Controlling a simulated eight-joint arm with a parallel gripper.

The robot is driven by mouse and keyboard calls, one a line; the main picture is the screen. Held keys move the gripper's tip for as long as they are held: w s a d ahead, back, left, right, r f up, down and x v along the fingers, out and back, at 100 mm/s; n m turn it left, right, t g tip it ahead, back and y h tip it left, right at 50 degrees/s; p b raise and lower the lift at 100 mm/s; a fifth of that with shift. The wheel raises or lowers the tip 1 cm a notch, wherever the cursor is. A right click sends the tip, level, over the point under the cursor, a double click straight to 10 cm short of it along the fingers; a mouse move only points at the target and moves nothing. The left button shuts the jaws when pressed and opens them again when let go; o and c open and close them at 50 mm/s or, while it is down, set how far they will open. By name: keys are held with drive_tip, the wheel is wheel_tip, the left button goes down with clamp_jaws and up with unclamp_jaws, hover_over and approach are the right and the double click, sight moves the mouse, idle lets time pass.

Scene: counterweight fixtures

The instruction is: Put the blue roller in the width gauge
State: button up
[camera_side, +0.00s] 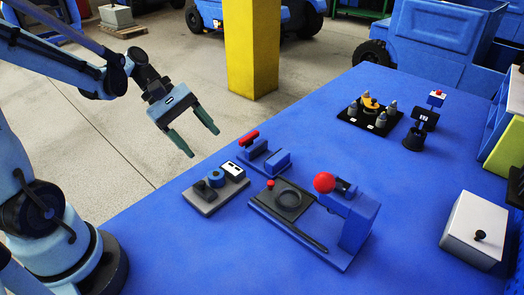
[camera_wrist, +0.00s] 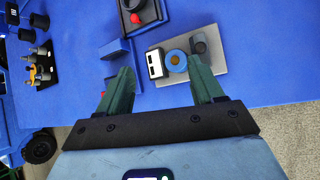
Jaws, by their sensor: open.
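The blue roller (camera_side: 216,178) is a short ring with a dark centre. It sits on a grey plate (camera_side: 207,205) near the table's left edge, between a dark cylinder and a white block. It also shows in the wrist view (camera_wrist: 176,61). My gripper (camera_side: 203,143) is open and empty, above and left of the plate in the side view; its green fingers (camera_wrist: 160,66) point towards the plate in the wrist view. Behind the plate is a small blue fixture with two upright blocks and a red handle (camera_side: 265,155), which looks like the width gauge; I cannot be certain.
A blue press-like fixture with a red ball (camera_side: 324,182) stands right of the plate. A black tray with grey weights (camera_side: 352,120) is farther back. A white box with a black knob (camera_side: 474,228) is at the right. Blue tabletop between them is clear.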

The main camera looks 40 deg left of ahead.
drive_tip(key=d+r+m+t+y, duration=0.1)
drive_tip(key=m+y, duration=0.1)
drive_tip(key=m, duration=0.3)
drive_tip(key=s+d+r+m+t+y, duration=0.1)
drive_tip(key=m+t+y, duration=0.1)
drive_tip(key=m, duration=0.3)
drive_tip(key=s+d+m+t+y, duration=0.1)
drive_tip(key=m+y, duration=0.3)
drive_tip(key=m, duration=0.2)
drive_tip(key=shift+s+r, duration=0.25)
drive_tip(key=shift+r, duration=0.15)
